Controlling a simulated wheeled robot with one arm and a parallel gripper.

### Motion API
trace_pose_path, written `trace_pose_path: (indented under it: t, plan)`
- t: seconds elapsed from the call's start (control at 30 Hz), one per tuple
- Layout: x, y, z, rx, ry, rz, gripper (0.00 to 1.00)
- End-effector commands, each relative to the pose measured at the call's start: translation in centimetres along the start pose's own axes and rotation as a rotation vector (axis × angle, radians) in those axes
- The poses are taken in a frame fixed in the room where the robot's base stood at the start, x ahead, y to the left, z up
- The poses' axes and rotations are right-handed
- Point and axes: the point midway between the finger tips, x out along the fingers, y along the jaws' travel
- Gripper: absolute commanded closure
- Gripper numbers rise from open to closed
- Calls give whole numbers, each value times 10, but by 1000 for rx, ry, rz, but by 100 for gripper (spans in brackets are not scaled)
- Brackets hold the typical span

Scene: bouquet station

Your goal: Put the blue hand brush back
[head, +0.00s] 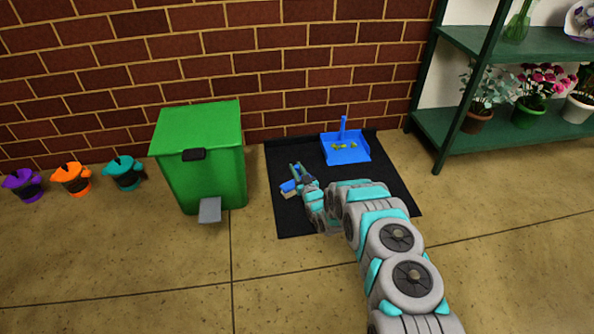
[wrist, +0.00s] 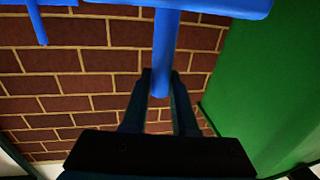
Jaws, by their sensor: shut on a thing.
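The blue hand brush (head: 289,186) is at the left part of the black mat in the head view, with pale bristles showing below its blue head. In the wrist view its blue handle (wrist: 166,45) runs between my fingers, and its wide head crosses the top edge. My gripper (head: 298,172) is shut on the handle; its two dark fingers (wrist: 160,75) lie on either side of it. I cannot tell whether the bristles touch the mat. The blue dustpan (head: 345,152) sits at the mat's back right, its handle upright and several greenish bits in it.
The black mat (head: 285,222) lies against the brick wall. A green pedal bin (head: 205,165) stands just left of it. A green shelf rack (head: 462,125) with potted plants stands at the right. The front floor is clear.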

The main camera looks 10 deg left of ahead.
Motion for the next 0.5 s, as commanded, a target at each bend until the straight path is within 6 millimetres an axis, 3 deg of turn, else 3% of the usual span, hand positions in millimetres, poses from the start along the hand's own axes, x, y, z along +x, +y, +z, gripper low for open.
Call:
trace_pose_path:
  t: [0.37, 0.4, 0.5]
  plan:
    - [0, 0, 5, -1, 2, 0, 100]
    - [0, 0, 5, -1, 2, 0, 72]
    - [0, 0, 5, -1, 2, 0, 61]
